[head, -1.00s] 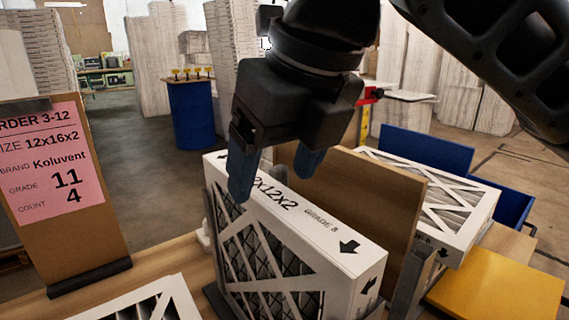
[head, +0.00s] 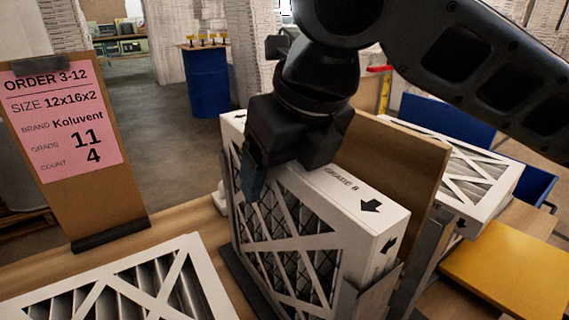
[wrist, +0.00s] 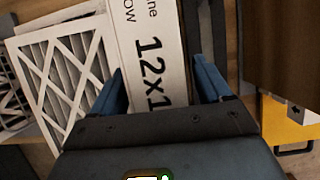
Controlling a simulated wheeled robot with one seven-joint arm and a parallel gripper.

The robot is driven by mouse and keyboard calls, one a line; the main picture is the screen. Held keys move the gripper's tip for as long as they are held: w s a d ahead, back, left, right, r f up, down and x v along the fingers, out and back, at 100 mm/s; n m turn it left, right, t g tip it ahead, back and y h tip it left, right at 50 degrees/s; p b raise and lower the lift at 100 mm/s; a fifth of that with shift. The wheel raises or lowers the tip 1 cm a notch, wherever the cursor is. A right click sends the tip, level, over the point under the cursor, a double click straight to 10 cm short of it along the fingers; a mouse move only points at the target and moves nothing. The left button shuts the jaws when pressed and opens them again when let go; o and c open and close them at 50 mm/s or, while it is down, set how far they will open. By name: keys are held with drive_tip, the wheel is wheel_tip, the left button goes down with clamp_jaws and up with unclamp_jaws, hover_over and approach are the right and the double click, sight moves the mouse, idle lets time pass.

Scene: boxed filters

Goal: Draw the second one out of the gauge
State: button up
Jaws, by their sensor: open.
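A white boxed filter (head: 350,226) stands upright in the grey metal gauge (head: 372,297), its lattice face to the left and its top edge marked "GRADE 8" with an arrow. My gripper (head: 275,180) is open and lowered over the far part of that top edge. In the wrist view my blue fingers (wrist: 165,85) are on either side of the printed top edge (wrist: 150,60), with the filter between them. In the head view one finger lies against the lattice side; the other is hidden. I cannot tell whether the fingers touch it.
A brown board (head: 390,165) stands close right of the filter. Beyond it another filter (head: 465,180) lies by blue bins and a yellow block (head: 510,270). A filter (head: 130,290) lies front left. A clipboard (head: 75,140) shows order 3-12, 12x16x2, Koluvent, grade 11, count 4.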

drive_tip(key=shift+c, duration=0.3)
drive_tip(key=c, duration=1.2)
drive_tip(key=shift+r+p, duration=0.4)
drive_tip(key=shift+r, duration=0.1)
drive_tip(key=shift+r+p, duration=3.05)
drive_tip(key=shift+r, duration=0.65)
drive_tip(key=shift+r+p, duration=3.15)
drive_tip(key=shift+r, duration=0.8)
drive_tip(key=shift+r+p, duration=1.2)
drive_tip(key=shift+r, duration=2.7)
